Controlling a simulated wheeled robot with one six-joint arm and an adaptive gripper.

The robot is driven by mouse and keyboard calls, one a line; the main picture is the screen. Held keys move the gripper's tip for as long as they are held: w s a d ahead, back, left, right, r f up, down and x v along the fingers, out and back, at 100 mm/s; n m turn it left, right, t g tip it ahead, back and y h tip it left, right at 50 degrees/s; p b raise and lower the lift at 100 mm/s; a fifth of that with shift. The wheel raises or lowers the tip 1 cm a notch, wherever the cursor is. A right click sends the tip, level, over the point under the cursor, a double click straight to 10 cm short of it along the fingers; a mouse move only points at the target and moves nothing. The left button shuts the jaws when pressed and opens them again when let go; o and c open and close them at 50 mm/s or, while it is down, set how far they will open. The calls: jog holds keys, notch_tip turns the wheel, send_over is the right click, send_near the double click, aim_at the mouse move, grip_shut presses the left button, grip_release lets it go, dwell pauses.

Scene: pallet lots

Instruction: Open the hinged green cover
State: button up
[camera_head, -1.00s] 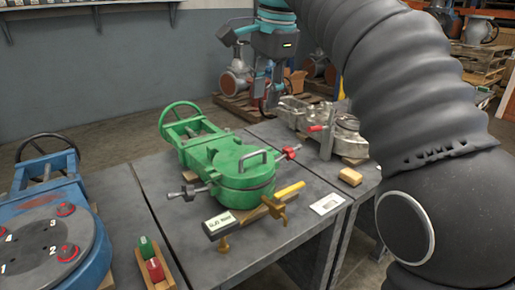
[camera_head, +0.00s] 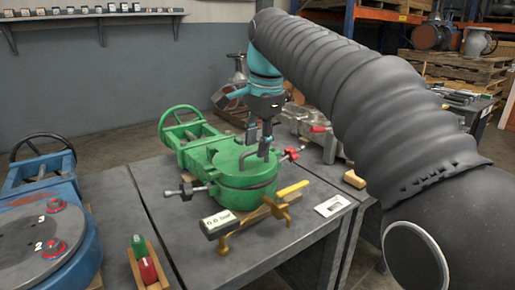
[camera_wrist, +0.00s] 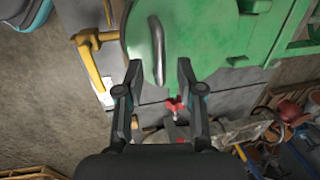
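The green cover (camera_head: 227,160) is the round lid of the green valve body (camera_head: 190,148) on the grey table; it lies flat and closed. A grey bar handle (camera_head: 246,160) stands on its top, and in the wrist view the handle (camera_wrist: 157,50) runs up between and just beyond the fingertips. My gripper (camera_head: 259,146) is directly above the handle, pointing down. Its two fingers (camera_wrist: 160,72) are open in the wrist view. A gap shows between them and the handle; whether they reach down to its height I cannot tell.
A dark screw clamp (camera_head: 186,191) sticks out left of the cover and a red-handled one (camera_head: 293,154) right. A blue valve (camera_head: 45,235) stands left, grey metal parts (camera_head: 308,122) behind right.

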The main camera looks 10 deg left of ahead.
jog(key=shift+f, duration=0.3)
grip_shut()
jog(key=shift+r, duration=0.1)
